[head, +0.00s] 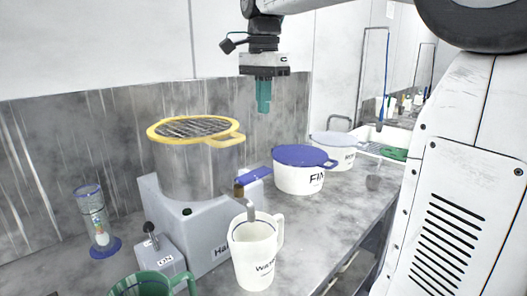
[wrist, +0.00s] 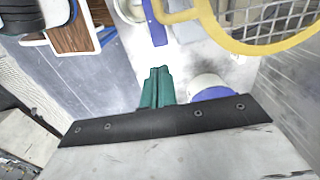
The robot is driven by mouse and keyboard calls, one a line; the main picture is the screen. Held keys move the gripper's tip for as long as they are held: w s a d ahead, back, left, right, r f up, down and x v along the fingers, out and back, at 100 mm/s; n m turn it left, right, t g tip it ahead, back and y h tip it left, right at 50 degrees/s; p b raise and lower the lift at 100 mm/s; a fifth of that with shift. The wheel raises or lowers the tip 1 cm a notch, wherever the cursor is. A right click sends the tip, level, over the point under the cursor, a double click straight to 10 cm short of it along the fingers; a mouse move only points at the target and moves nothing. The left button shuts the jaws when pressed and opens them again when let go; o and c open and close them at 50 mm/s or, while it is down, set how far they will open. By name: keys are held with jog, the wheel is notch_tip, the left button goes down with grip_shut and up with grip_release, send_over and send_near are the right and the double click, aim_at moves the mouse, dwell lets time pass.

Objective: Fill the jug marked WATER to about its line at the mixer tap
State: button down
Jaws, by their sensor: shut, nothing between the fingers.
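The white jug marked WATER (head: 255,262) stands upright on the counter in front of the grey mixer (head: 206,226), its handle to the right. A grey spout (head: 250,211) comes down at the jug's open mouth. The level inside cannot be told. A blue tap lever (head: 253,176) sits above the spout; a blue lever also shows at the top of the wrist view (wrist: 155,24). My gripper (head: 264,108) is above and behind the tap, pointing down, apart from everything. Its green fingers, also in the wrist view (wrist: 157,88), are shut and empty.
The clear tank has a yellow-rimmed mesh lid (head: 196,128). A blue-lidded pot (head: 298,176) and a white-lidded pot (head: 334,152) stand behind the jug. A switch box (head: 160,262), a green jug (head: 143,285) and a flow tube (head: 97,222) are at left. Counter right of the jug is clear.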

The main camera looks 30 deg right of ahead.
aim_at(265, 168)
notch_tip(265, 168, down, 14)
dwell(0.5)
jog(key=shift+d+f+y, duration=0.4)
jog(key=shift+f+y, duration=0.3)
jog(key=shift+y, duration=0.2)
jog(key=shift+w+d+f+g+y, duration=0.1)
jog(key=shift+f+g+y, duration=0.2)
jog(key=shift+f+y, duration=0.55)
jog(key=shift+r, duration=1)
jog(key=a+v, duration=0.2)
jog(key=v, duration=1.1)
jog(key=shift+r, duration=0.65)
